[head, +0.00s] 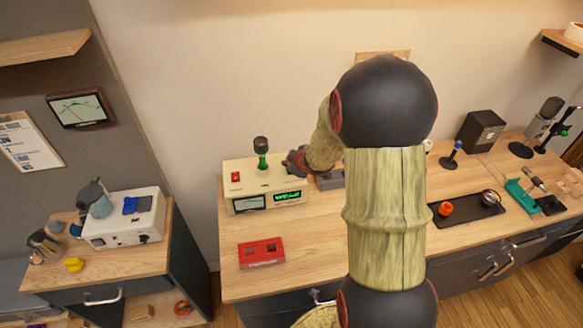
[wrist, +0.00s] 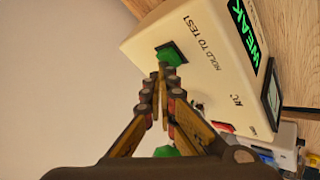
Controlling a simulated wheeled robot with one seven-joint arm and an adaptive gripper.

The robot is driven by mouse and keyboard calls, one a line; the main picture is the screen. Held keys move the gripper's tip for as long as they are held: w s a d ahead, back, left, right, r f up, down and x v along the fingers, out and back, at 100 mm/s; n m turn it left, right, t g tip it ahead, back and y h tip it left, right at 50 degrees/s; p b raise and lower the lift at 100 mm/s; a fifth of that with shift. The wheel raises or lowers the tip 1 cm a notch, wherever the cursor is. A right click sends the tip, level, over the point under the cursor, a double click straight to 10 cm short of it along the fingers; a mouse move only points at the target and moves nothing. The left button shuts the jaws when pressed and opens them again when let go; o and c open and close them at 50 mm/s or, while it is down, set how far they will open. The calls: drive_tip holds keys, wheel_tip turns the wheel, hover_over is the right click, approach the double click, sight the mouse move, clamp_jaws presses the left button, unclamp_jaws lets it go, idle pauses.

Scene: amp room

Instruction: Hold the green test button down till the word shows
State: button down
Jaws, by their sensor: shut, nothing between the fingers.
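The cream tester box (head: 237,178) stands on the wooden bench. In the wrist view its top (wrist: 190,65) carries the green button (wrist: 172,52), with "HOLD TO TEST" printed beside it. The display (wrist: 243,25) is lit with the green word "WEAK"; it also glows in the head view (head: 288,196). My gripper (wrist: 162,69) is shut and empty, its fingertips at the button's near edge; whether they press it down I cannot tell. In the head view my gripper (head: 297,161) is at the box's right top edge, and the button is hidden there.
A green upright piece with a dark top (head: 262,153) stands on the box close to my gripper. A red switch (head: 236,177) is at its left. A red cassette-like box (head: 261,253) lies in front. A dark tray (head: 465,209) lies to the right, beyond my arm.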

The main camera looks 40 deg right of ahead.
drive_tip(key=shift+r+p, duration=0.6)
drive_tip(key=shift+r, duration=0.1)
wheel_tip(320, 180, up, 5)
drive_tip(key=p, duration=0.5)
drive_tip(key=shift+r, duration=0.1)
